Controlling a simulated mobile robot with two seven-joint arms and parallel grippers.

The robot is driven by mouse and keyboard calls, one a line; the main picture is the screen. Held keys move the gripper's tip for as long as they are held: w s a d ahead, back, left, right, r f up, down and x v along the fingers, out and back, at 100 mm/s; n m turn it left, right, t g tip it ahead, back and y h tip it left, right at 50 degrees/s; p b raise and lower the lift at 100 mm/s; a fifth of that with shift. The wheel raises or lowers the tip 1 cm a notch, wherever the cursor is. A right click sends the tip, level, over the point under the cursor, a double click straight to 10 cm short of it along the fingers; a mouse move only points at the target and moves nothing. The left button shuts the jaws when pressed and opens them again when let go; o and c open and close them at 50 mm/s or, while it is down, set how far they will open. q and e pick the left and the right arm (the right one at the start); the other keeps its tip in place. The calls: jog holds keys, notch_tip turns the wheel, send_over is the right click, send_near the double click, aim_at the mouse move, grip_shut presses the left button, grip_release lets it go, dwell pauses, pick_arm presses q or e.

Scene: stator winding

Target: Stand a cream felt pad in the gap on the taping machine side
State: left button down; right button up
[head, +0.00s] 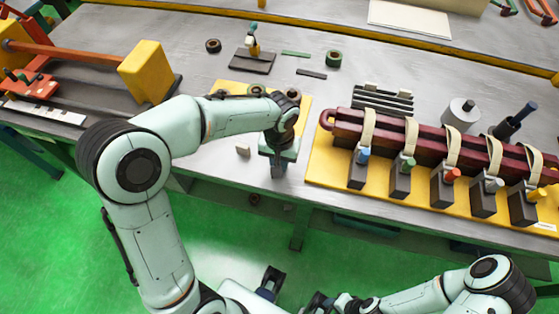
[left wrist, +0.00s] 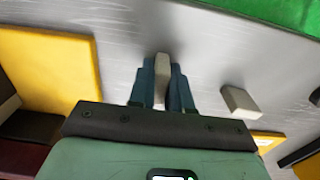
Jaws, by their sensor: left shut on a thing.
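My left gripper (head: 278,166) is shut on a cream felt pad (left wrist: 162,66), held upright between the blue fingertips in the left wrist view. In the head view this pad is hidden by the gripper, over the table's front edge area. A second cream pad (head: 243,149) lies on the grey table to the left of the gripper; it also shows in the left wrist view (left wrist: 240,103). A dark red coil (head: 440,142) with cream straps rests on a yellow board (head: 318,168) to the right. My right gripper (head: 318,301) is low at the bottom; its fingers are unclear.
An orange machine (head: 40,47) with a yellow block (head: 147,72) stands at the left. Several dark clamps with coloured knobs line the coil's front. A grey slotted block (head: 382,98) and a silver cylinder (head: 461,113) stand behind it.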

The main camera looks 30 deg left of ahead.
pick_arm(q)
jog(key=shift+f, duration=0.2)
jog(key=c, duration=1.1)
grip_release()
jog(key=shift+o, duration=0.2)
jog(key=shift+r, duration=0.1)
jog(key=shift+r, duration=0.35)
notch_tip(320, 180, up, 12)
jog(key=p, duration=0.1)
jog(key=shift+f+p, duration=0.2)
jog(key=shift+p, duration=0.15)
